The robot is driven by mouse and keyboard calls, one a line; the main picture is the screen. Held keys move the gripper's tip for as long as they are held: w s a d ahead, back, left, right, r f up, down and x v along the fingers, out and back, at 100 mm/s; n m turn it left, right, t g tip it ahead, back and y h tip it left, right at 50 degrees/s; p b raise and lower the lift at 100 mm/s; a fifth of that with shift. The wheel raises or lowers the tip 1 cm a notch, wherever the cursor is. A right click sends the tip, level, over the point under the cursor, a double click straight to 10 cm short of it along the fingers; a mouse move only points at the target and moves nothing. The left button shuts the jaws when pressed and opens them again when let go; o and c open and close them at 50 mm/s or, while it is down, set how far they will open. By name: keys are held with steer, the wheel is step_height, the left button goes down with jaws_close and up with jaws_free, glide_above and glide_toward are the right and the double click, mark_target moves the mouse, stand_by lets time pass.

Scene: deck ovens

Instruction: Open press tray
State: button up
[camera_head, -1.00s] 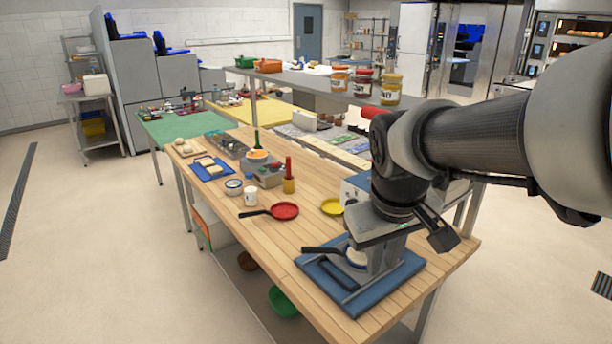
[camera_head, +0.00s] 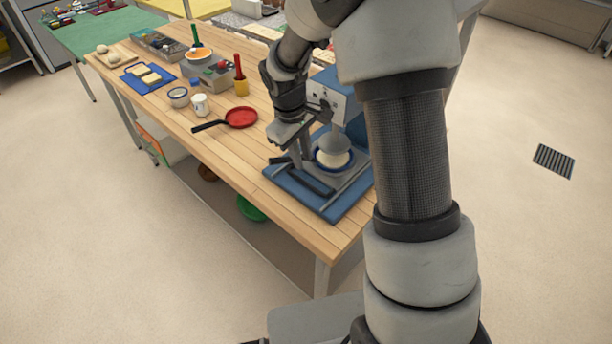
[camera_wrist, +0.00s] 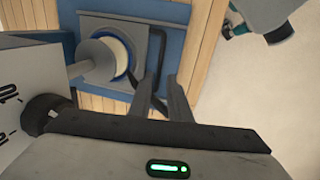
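The press (camera_head: 328,97) has a grey body with a round plunger, and stands on a blue base (camera_head: 335,207) at the table's near end. Below the plunger is a round, dark-rimmed dish with pale dough (camera_head: 334,160). In the wrist view the press tray (camera_wrist: 98,22) shows as a grey plate under this dish, with a black bent handle (camera_wrist: 158,35) at its right. My gripper (camera_head: 303,158) is low at the press's left side. Its fingers (camera_wrist: 163,95) are apart, with the handle's lower part seemingly between them; contact cannot be told.
The wooden table (camera_head: 240,165) also holds a red pan (camera_head: 241,117), a white mug (camera_head: 200,105), a blue tray with pale slabs (camera_head: 135,86) and a red-handled tool in a yellow pot (camera_head: 240,75).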

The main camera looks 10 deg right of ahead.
mark_target(308, 184)
steer(key=f, duration=0.3)
steer(key=w+d+f, duration=0.1)
steer(key=f, duration=0.6)
steer(key=shift+w+d+f, duration=0.15)
steer(key=shift+d, duration=0.15)
jaws_close()
